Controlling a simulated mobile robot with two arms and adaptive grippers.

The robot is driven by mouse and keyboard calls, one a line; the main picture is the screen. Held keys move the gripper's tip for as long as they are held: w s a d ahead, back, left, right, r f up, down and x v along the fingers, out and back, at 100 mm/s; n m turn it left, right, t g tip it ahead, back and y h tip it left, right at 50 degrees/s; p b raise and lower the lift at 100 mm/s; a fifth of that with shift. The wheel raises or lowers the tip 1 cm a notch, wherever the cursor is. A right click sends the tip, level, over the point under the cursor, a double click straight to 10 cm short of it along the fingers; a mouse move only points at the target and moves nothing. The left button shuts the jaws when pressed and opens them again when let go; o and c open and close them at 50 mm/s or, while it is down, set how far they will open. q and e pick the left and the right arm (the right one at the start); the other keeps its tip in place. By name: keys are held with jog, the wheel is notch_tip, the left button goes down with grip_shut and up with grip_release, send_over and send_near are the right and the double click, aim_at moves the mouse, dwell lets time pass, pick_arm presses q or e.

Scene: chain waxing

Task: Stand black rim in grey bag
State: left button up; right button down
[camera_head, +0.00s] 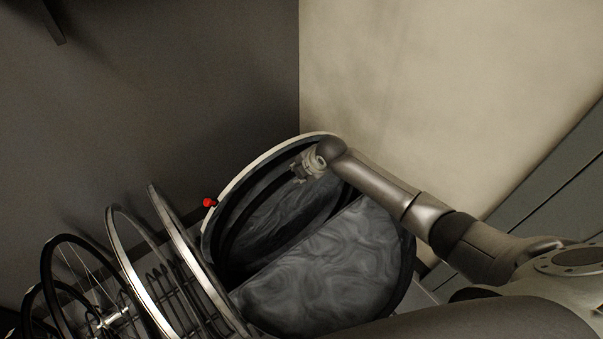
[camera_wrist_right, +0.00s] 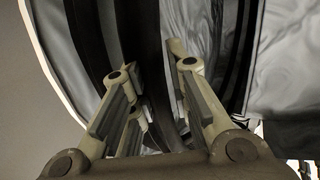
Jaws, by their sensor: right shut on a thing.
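The grey bag (camera_head: 330,268) stands open at the lower middle of the head view, its front panel and inner lining showing swirled grey cloth. The black rim (camera_wrist_right: 140,40) appears as a dark curved band between the fingers in the right wrist view. In the head view it arcs inside the bag's opening, behind the front panel, which hides its lower part. My right gripper (camera_head: 308,166) is at the upper part of the opening, shut on the black rim. Whether the rim touches the bag's bottom cannot be seen. My left gripper is not in view.
A rack (camera_head: 180,290) with several upright wheels and rims stands directly left of the bag. A small red knob (camera_head: 209,202) shows at the bag's left edge. A dark wall and a beige wall (camera_head: 420,80) meet behind. A grey cabinet (camera_head: 545,175) is at right.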

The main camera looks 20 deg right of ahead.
jog(key=shift+w+a, duration=0.15)
jog(key=shift+w, duration=0.2)
jog(key=c, duration=1.3)
grip_release()
jog(key=shift+s, duration=0.1)
jog(key=v, duration=1.2)
